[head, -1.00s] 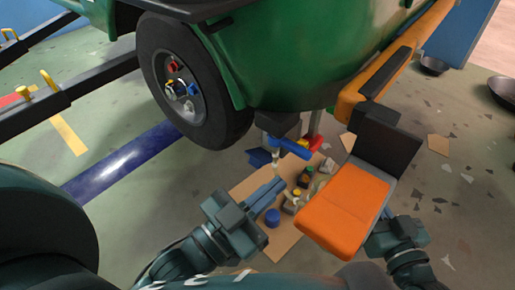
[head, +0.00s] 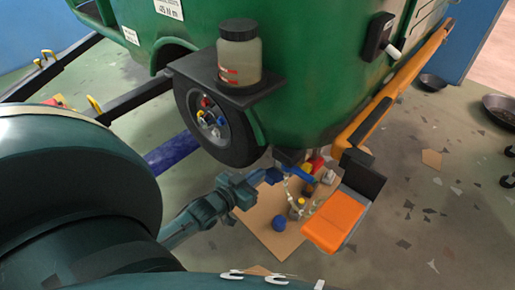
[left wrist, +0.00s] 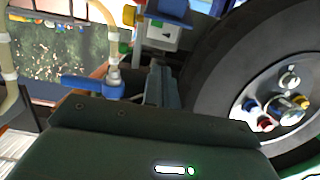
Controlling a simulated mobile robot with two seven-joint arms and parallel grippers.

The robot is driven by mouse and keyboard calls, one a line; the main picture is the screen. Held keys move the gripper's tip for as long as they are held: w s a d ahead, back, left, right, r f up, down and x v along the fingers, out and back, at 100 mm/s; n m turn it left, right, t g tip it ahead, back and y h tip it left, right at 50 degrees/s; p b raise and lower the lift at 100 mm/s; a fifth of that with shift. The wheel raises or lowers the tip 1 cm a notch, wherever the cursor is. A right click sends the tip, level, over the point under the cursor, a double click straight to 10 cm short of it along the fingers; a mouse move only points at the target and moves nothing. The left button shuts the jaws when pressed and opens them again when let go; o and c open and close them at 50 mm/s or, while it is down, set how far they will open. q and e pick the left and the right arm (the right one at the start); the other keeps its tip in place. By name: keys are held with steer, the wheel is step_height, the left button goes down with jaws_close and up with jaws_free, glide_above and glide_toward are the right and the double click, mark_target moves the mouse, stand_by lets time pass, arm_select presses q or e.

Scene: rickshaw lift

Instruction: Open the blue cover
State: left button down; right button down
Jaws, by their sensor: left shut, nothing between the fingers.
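A blue lever-like part (head: 298,172) hangs under the green cart, beside its wheel; I cannot tell whether it is the cover. In the left wrist view a blue handle (left wrist: 92,86) sits on a pale pipe fitting, and a blue piece (left wrist: 172,10) shows at the top edge, cut off by the frame. My left gripper (head: 264,177) is shut and empty, low beside the wheel and just left of the blue lever. In the left wrist view its fingers (left wrist: 158,84) lie right of the blue handle. My right gripper is not in view.
The black wheel (head: 215,125) stands close to my left gripper. The green cart (head: 300,90) overhangs it, with a jar (head: 239,55) on a black shelf. An orange seat-like part (head: 334,221) is at right. Small items and a blue ball-like thing (head: 279,223) lie on cardboard (head: 262,213).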

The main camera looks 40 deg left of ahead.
mark_target(268, 176)
arm_select(q)
steer(key=w, duration=0.2)
steer(key=w+f+b, duration=0.1)
steer(key=w, duration=0.4)
steer(key=shift+d+f, duration=0.25)
steer(key=shift+d, duration=0.05)
steer(key=shift+s+f+b, duration=0.25)
steer(key=shift+s+f, duration=0.15)
steer(key=shift+f, duration=0.2)
steer(key=shift+s+f+b, duration=0.25)
steer(key=shift+s+f, duration=0.1)
steer(key=shift+f, duration=0.2)
steer(key=shift+s+f, duration=0.3)
steer(key=shift+f, duration=0.1)
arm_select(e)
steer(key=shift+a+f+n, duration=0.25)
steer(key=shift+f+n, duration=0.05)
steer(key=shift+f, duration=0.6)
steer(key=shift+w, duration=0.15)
